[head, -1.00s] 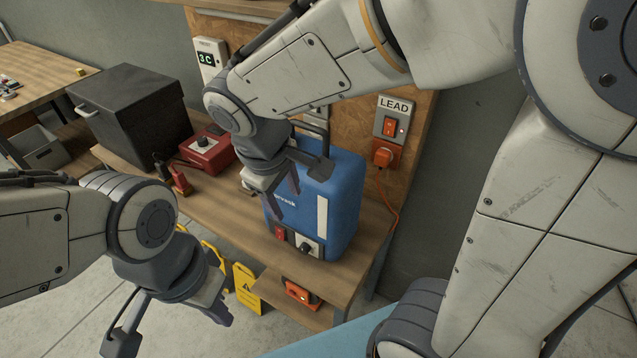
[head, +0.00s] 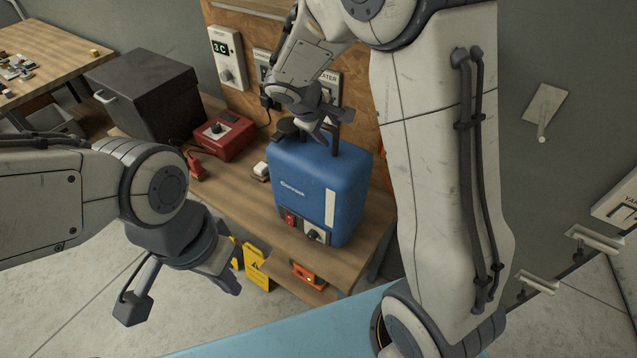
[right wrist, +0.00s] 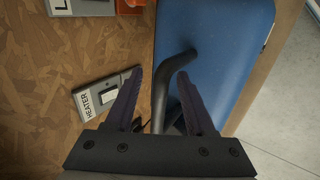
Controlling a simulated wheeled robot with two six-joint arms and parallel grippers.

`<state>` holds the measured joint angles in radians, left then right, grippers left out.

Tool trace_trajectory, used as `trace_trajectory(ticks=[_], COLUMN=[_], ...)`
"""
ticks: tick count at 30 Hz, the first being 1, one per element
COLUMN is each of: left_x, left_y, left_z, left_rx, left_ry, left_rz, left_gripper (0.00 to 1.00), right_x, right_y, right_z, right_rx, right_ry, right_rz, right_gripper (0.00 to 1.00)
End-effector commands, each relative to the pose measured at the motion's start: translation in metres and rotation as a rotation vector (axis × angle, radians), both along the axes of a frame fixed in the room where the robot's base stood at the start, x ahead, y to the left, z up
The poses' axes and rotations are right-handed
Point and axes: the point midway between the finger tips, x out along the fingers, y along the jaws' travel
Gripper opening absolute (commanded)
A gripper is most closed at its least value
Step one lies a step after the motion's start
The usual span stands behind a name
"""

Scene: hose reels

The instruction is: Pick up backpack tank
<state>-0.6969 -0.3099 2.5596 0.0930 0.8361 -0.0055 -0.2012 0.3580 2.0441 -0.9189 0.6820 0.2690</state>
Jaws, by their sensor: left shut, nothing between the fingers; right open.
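The backpack tank is a blue box (head: 312,197) with a white strip, a red switch and a knob on its front. It stands upright on the wooden bench. My right gripper (head: 332,138) is open at the top rear of the tank, by its black handle. In the right wrist view the bent handle (right wrist: 162,88) runs between the spread fingers of the right gripper (right wrist: 158,78), and the blue tank (right wrist: 225,45) lies beyond. I cannot tell whether the fingers touch the handle. My left gripper (head: 228,278) is shut and empty, in front of the bench at left.
A red box (head: 223,136) with a knob and a dark chest (head: 147,92) stand left of the tank on the bench (head: 235,185). A board (head: 236,30) with labelled switches rises behind. A yellow sign (head: 256,268) stands below. A heater switch (right wrist: 108,92) is beside the right fingers.

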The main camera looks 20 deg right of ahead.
Motion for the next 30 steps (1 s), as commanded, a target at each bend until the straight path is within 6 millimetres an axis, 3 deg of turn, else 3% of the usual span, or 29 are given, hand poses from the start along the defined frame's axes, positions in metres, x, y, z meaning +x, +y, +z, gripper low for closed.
trace_trajectory(ticks=[4, 11, 15, 30], left_x=[-0.0001, -0.0002, -0.0002, -0.0001], left_y=[0.0001, 0.0001, 0.0001, 0.0001], left_z=[0.0032, 0.0025, 0.0025, 0.0026], left_rx=[0.000, 0.001, 0.001, 0.000], left_ry=[0.000, 0.001, 0.001, 0.000], left_rz=[-0.001, -0.001, 0.000, 0.000], left_gripper=[0.00, 0.00, 0.00, 0.00], right_x=[0.0038, 0.0043, 0.0043, 0.0044], right_y=[-0.0060, -0.0062, -0.0061, -0.0058], right_z=[-0.0110, -0.0124, -0.0122, -0.0118], right_rx=[0.001, 0.001, 0.002, 0.001], right_ry=[0.001, -0.001, 0.000, -0.001], right_rz=[-0.001, 0.000, 0.000, 0.001], right_gripper=[0.55, 0.55, 0.01, 0.00])
